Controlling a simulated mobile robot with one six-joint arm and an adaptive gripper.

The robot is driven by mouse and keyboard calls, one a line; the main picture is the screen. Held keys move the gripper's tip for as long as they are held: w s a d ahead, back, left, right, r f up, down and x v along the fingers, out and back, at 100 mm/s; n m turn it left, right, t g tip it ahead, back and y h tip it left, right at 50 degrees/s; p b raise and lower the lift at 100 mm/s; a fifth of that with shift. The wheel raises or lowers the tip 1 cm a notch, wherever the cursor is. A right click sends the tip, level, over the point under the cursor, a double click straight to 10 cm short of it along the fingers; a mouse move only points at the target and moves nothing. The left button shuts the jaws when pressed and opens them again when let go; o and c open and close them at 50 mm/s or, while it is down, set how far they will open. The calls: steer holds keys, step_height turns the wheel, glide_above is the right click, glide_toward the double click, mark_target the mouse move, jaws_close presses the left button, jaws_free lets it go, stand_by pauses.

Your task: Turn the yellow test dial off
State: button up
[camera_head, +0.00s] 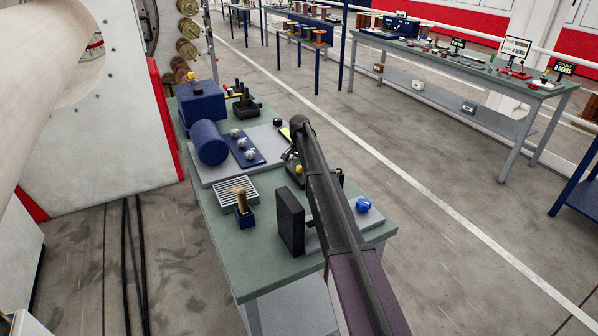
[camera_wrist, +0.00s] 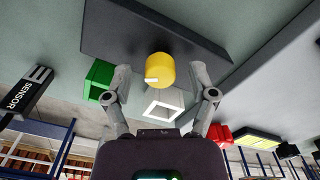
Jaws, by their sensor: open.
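The yellow test dial (camera_wrist: 160,66) is a round knob with a short white mark on its lower left side. It sits in front of a dark grey panel (camera_wrist: 110,32) in the wrist view. My gripper (camera_wrist: 160,74) is open, with one finger on each side of the dial and a visible gap to it. In the head view a small yellow knob (camera_head: 299,169) shows beside my arm, partly hidden. The arm covers much of that part of the bench.
A green block (camera_wrist: 99,77) and a white square frame (camera_wrist: 163,108) are close to the fingers. A black SENSOR label (camera_wrist: 25,93) is at left, red parts (camera_wrist: 219,135) at right. The green bench (camera_head: 255,262) also carries a blue cylinder (camera_head: 209,143) and a blue knob (camera_head: 363,205).

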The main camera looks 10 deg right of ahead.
steer(key=shift+f, duration=0.2)
jaws_close()
stand_by(0.3)
steer(key=shift+n, duration=0.4)
steer(key=n, duration=1.1)
stand_by(0.4)
